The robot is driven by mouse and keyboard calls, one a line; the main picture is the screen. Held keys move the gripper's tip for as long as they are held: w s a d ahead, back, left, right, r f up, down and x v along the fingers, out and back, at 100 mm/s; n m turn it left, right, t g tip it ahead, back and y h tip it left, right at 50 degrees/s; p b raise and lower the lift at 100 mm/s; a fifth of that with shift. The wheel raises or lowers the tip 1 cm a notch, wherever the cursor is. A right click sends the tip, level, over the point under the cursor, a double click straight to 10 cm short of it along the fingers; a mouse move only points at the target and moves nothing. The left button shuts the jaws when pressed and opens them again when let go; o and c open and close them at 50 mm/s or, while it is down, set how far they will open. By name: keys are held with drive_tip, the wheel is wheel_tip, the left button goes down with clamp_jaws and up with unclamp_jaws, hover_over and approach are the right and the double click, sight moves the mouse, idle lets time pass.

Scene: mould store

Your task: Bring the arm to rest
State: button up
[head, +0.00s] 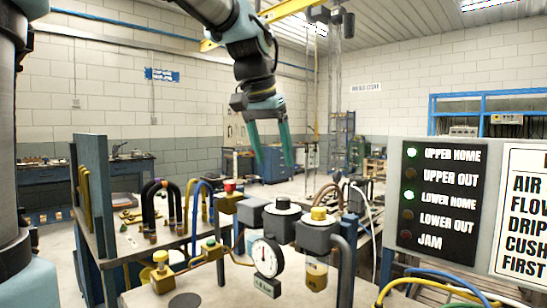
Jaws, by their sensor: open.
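My arm reaches in from the top of the head view, with its upper link at the top centre. My gripper (272,165) hangs from it, pointing down, with two teal fingers spread apart. Nothing is between the fingers. The gripper hangs in the air, above and behind the bench fittings in the picture. It does not appear to touch anything, though its exact distance from them is hard to tell.
A bench carries a pressure gauge (267,257), valve blocks with a yellow knob (318,214) and a red knob (229,187), and hoses (165,205). An indicator panel (436,200) stands at right, with UPPER HOME and LOWER HOME lit green. Open floor lies behind.

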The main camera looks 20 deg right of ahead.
drive_tip(key=w+a+f+n+y, duration=0.2)
drive_tip(key=w+a+f+n, duration=0.15)
drive_tip(key=a+f, duration=1)
drive_tip(key=s+a+f+n, duration=0.1)
drive_tip(key=s+a+f, duration=0.2)
drive_tip(key=a+f, duration=0.1)
drive_tip(key=s+a+f+n+g, duration=0.1)
drive_tip(key=s+a+f+n, duration=0.1)
drive_tip(key=a+f, duration=0.2)
drive_tip(key=s+a+f+n+y, duration=0.1)
drive_tip(key=s+a+f+n, duration=0.1)
drive_tip(key=f, duration=0.6)
drive_tip(key=shift+s+a+f, duration=0.1)
drive_tip(key=shift+s+a, duration=0.7)
drive_tip(key=shift+a, duration=0.1)
